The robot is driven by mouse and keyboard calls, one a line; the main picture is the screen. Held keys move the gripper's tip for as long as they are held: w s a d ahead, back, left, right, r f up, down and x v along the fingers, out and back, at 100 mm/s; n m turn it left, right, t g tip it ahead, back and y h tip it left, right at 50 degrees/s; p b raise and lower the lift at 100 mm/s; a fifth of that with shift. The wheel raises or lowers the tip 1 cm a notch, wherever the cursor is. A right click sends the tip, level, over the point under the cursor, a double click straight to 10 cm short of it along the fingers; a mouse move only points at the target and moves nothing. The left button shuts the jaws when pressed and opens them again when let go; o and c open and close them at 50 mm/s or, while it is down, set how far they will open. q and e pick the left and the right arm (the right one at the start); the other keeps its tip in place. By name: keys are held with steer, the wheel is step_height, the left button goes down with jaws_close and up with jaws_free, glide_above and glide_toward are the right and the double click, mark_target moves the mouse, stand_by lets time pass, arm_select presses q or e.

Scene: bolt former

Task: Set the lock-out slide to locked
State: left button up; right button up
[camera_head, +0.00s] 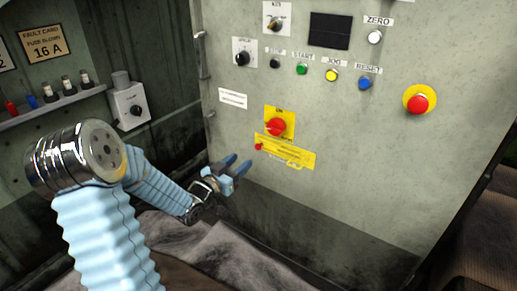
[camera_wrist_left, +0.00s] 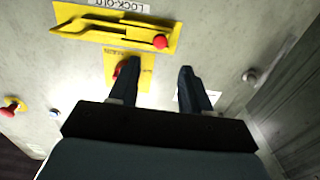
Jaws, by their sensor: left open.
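The lock-out slide is a yellow plate (camera_head: 288,152) on the grey cabinet front, below the red main switch (camera_head: 277,126). Its small red knob (camera_head: 258,147) is at the plate's left end in the head view. My left gripper (camera_head: 237,164) is open and empty, below and left of the plate. In the left wrist view its fingertips (camera_wrist_left: 159,68) point towards the knob, apart from it. My right gripper is not in view.
Above are a START button (camera_head: 302,69), a yellow button (camera_head: 331,75), a blue RESET button (camera_head: 365,83) and a red emergency stop (camera_head: 418,104). Cabinet handles (camera_head: 202,55) run along the left edge. A shelf (camera_head: 55,108) with fuses is further left.

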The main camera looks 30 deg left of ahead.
mark_target(257, 147)
arm_select(q)
steer(key=w, duration=0.9)
steer(key=shift+w+d+p, duration=0.25)
steer(key=shift+d+p, duration=0.1)
steer(key=shift+d, duration=0.05)
jaws_close()
